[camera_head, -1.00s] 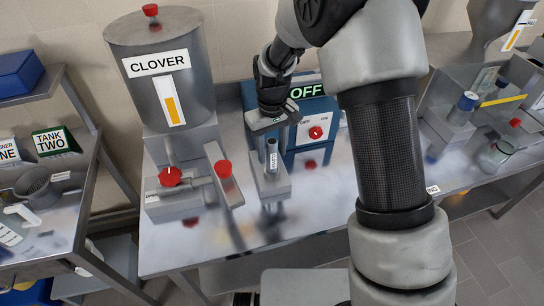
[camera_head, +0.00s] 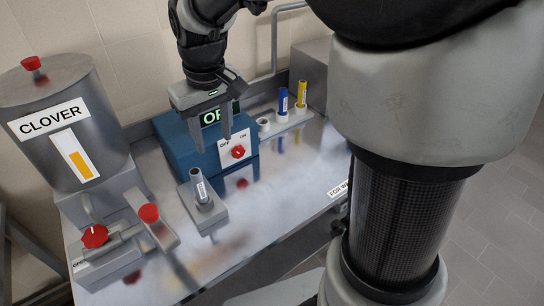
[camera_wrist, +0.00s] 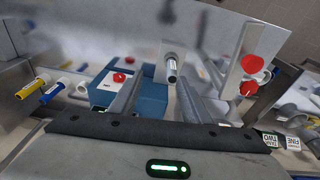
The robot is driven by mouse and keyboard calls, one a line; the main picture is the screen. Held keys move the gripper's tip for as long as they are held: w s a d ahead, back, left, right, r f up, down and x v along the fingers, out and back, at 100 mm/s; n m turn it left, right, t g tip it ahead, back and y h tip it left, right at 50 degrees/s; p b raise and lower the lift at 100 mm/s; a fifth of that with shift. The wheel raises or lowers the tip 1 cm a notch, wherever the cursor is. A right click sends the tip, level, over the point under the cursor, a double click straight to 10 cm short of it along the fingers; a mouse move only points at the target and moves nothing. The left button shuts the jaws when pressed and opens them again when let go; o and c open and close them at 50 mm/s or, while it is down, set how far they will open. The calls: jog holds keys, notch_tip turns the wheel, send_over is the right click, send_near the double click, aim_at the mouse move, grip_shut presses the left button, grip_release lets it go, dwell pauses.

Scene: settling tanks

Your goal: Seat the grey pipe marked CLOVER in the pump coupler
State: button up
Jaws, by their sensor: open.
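The grey pipe (camera_head: 199,183) stands upright in a grey block (camera_head: 208,216), apparently the pump coupler, in front of the blue pump box. It has a white label too small to read. My gripper (camera_head: 211,140) is open and empty above and behind the pipe, its fingers in front of the blue box. In the wrist view the pipe (camera_wrist: 172,70) shows end-on beyond the gap between my fingers (camera_wrist: 160,82), apart from them. How deep the pipe sits in the block is hidden.
The blue pump box (camera_head: 183,143) has a red knob (camera_head: 238,152) and a display, partly covered, apparently reading OFF. The CLOVER tank (camera_head: 65,125) and red-handled valves (camera_head: 95,236) stand left. A rack at the back right holds a blue pipe (camera_head: 283,102) and a yellow pipe (camera_head: 302,94).

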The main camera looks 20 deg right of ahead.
jog(key=s+d+r+m+t, duration=0.2)
jog(key=s+d, duration=0.2)
jog(key=s, duration=0.4)
jog(key=s+d+r+m+t, duration=0.1)
jog(key=s+d+r+m, duration=0.1)
jog(key=s, duration=0.7)
jog(key=shift+s+d+r+t, duration=0.15)
jog(key=shift+d+r+t, duration=0.25)
jog(key=shift+d+r, duration=0.6)
jog(key=shift+d+f, duration=0.1)
jog(key=shift+d, duration=0.05)
